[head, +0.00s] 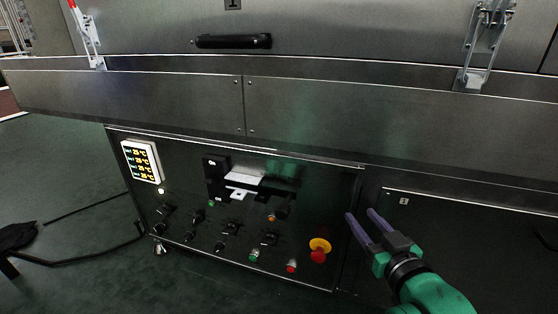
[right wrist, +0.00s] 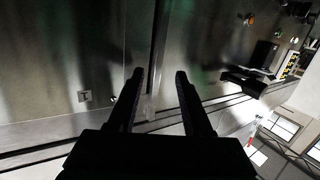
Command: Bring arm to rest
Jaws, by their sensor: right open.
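My right gripper (head: 362,222) is open and empty in the head view. It is in front of the dryer's lower front, just right of the control panel (head: 335,200). In the right wrist view its two dark fingers (right wrist: 158,80) stand apart with nothing between them, facing a metal surface with a vertical seam. The green right forearm (head: 435,292) comes in from the lower right. Whether the fingers touch the metal cannot be told. My left gripper is not in the head view.
The control panel has a red and yellow emergency stop (head: 320,248) close left of my gripper, several knobs and a lit temperature display (head: 142,160). Above are a metal ledge (head: 150,92) and a black handle (head: 233,41). Dark green floor (head: 60,170) is open at left, with a cable.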

